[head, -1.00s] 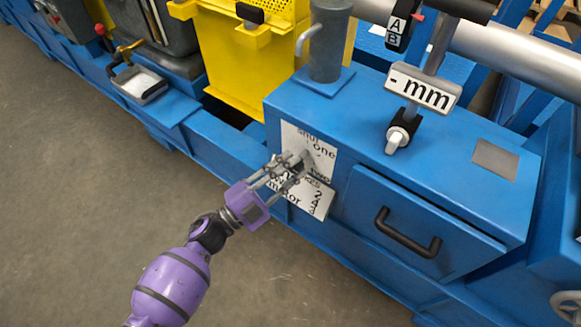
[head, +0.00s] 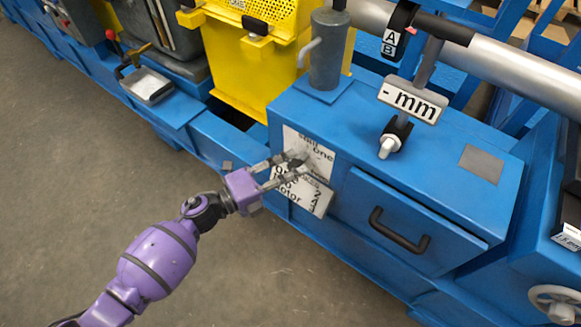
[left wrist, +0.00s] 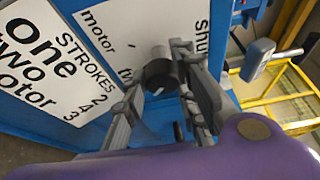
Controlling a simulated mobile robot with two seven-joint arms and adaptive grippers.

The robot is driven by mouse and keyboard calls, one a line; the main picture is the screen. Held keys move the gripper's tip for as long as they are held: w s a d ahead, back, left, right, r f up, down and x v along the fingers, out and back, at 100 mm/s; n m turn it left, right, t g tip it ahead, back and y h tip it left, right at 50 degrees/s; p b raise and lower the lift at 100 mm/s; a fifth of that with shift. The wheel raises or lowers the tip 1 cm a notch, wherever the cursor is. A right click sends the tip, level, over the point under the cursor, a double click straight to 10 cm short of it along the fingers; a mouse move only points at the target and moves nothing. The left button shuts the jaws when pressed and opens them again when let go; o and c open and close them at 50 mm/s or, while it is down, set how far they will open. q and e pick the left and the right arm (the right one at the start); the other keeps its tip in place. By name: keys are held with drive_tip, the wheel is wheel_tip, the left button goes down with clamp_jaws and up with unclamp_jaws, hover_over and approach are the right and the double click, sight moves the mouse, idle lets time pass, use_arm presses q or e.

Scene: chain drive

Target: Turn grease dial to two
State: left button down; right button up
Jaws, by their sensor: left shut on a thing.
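The grease dial (left wrist: 161,74) is a dark round knob with a short white pointer mark, seen in the left wrist view. It sits on a white label plate (left wrist: 112,22) with "motor", "shu" and part of "two" readable there. My left gripper (head: 303,167) is shut on the dial, with a finger on either side of it; the fingers also show in the left wrist view (left wrist: 163,100). In the head view the fingers cover most of the dial, and the label plate (head: 318,152) shows "one". The word the pointer marks is not clear. My right gripper is out of view.
A second white plate (head: 312,199) listing strokes is just below the dial plate. A blue drawer with a black handle (head: 399,231) is to the right. A grey cylinder (head: 328,55) stands on the blue box above. The floor (head: 100,170) at left is clear.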

use_arm(q)
drive_tip(key=shift+s+f+m, duration=0.25)
drive_tip(key=shift+f+m, duration=0.05)
drive_tip(key=shift+f, duration=0.15)
drive_tip(key=c, duration=1.5)
unclamp_jaws()
drive_tip(key=shift+w+r, duration=0.1)
drive_tip(key=shift+r, duration=0.1)
drive_tip(key=v, duration=1.2)
drive_tip(key=shift+r, duration=0.1)
